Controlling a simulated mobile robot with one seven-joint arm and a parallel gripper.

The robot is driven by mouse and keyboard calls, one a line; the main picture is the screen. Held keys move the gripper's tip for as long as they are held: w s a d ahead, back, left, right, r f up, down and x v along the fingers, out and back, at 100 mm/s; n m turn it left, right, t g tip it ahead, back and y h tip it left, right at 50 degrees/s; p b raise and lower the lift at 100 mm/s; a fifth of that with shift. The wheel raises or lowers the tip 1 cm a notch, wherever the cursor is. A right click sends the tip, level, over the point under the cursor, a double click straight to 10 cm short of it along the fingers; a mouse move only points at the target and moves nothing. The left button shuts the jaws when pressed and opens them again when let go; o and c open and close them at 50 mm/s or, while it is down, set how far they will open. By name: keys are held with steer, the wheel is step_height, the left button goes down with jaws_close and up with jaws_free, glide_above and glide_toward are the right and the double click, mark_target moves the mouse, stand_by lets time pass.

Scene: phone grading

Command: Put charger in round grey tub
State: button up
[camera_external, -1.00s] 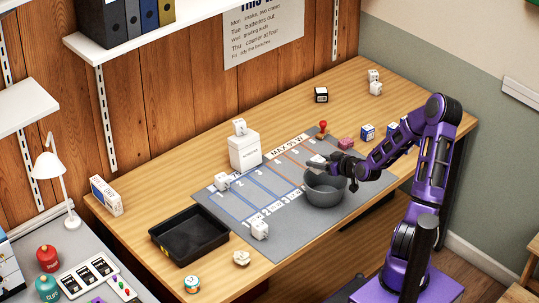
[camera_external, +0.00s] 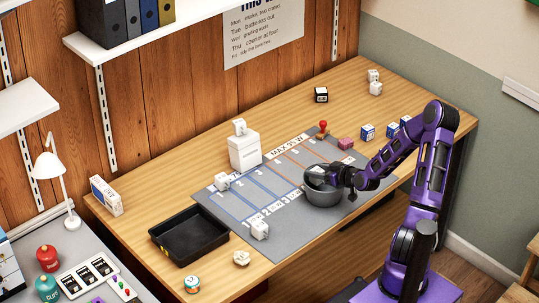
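The round grey tub (camera_external: 323,197) stands on the right front part of the grey mat. My gripper (camera_external: 322,176) is over the tub's opening, low at its rim, reaching in from the right. A small pale piece (camera_external: 320,170) shows at the fingertips, possibly a charger; it is too small to tell whether the fingers grip it. The fingers' opening is not clear. Other white, block-like chargers stand on the mat, one at its left (camera_external: 221,181) and one at its front edge (camera_external: 260,229). The inside of the tub is mostly hidden by my gripper.
A black tray (camera_external: 188,236) lies left of the mat. A white bin (camera_external: 244,152) with a white block on top stands at the mat's back edge. A red stamp (camera_external: 323,130), a pink block (camera_external: 346,143) and blue-white boxes (camera_external: 367,131) stand behind my arm.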

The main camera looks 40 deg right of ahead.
steer(key=shift+o, duration=0.2)
steer(key=shift+r, duration=0.15)
steer(key=shift+r+p, duration=0.25)
steer(key=shift+p, duration=0.1)
steer(key=shift+r+p, duration=0.5)
steer(key=shift+r, duration=0.05)
steer(key=p+v, duration=0.1)
steer(key=v, duration=0.6)
steer(key=shift+s+f, duration=0.15)
steer(key=shift+s, duration=0.05)
steer(key=shift+a, duration=0.1)
